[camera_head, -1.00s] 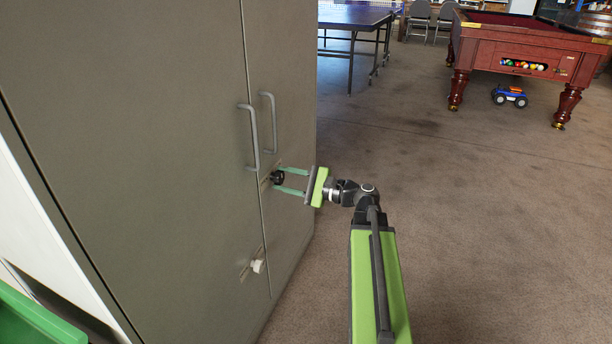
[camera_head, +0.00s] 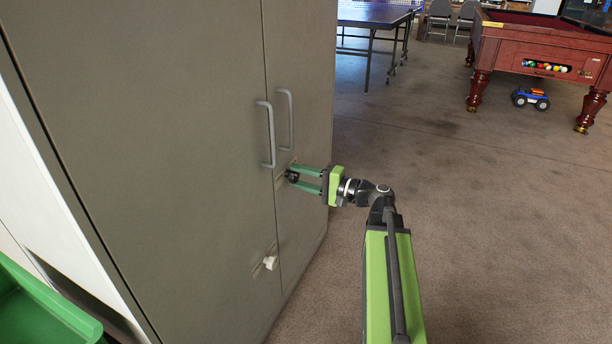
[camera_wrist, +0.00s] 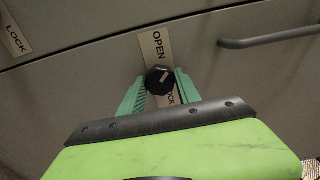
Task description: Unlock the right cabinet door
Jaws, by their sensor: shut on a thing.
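The tall grey cabinet (camera_head: 150,110) stands at left in the head view with its doors closed. Its right door (camera_head: 308,100) carries a bar handle (camera_head: 286,120) and, below it, a small black knob (camera_head: 292,177). My gripper (camera_head: 295,177) is shut on this knob, one green finger on each side. In the wrist view the black knob (camera_wrist: 159,80) has a short pale mark set at a slant. An OPEN label (camera_wrist: 156,48) shows on one side of it; a LOCK label (camera_wrist: 172,99) is partly hidden on the other.
The left door has its own handle (camera_head: 267,135) and a white knob (camera_head: 270,262) lower down. A green bin (camera_head: 40,310) is at bottom left. A pool table (camera_head: 540,60), toy truck (camera_head: 530,98) and table-tennis table (camera_head: 370,18) stand beyond clear carpet.

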